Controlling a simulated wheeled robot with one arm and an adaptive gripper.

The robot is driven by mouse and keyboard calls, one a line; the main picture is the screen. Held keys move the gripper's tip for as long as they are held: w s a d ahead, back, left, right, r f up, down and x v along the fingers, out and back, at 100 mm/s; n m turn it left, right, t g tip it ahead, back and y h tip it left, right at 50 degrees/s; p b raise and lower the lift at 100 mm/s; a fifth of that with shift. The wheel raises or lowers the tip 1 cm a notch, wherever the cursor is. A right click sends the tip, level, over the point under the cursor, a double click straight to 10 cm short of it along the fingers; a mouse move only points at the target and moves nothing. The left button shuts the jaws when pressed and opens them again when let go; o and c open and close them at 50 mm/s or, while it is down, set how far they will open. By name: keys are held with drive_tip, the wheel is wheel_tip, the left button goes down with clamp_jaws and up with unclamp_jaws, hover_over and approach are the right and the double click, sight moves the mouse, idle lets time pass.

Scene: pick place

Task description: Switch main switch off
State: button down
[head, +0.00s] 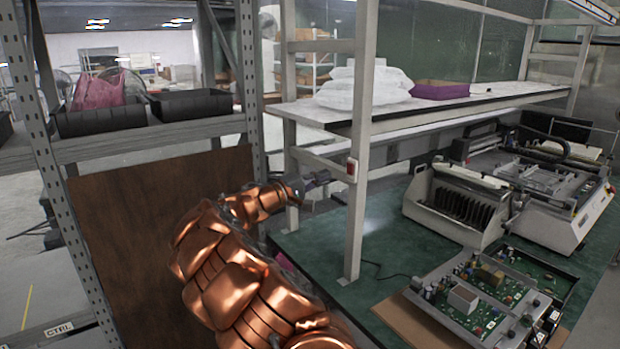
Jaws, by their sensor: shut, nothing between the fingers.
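A small red switch (351,168) sits in a pale housing on the front upright of the workbench frame, a little below the shelf. My gripper (326,176) is at the end of my copper-coloured arm, just left of the switch and slightly lower. Its fingers look shut and empty, pointing right towards the switch. A small gap seems to show between the fingertips and the switch, but I cannot tell the depth. The switch's on or off position is too small to tell.
The green bench top (380,225) holds a white machine (540,180) and circuit boards (490,295). The shelf above carries white wrapped bundles (365,82) and a purple bin (440,90). A metal rack (75,200) with black bins (100,118) stands at left.

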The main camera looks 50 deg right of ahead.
sight(348, 166)
drive_tip(key=p+x, duration=0.2)
drive_tip(key=x, duration=0.4)
drive_tip(key=shift+d, duration=0.4)
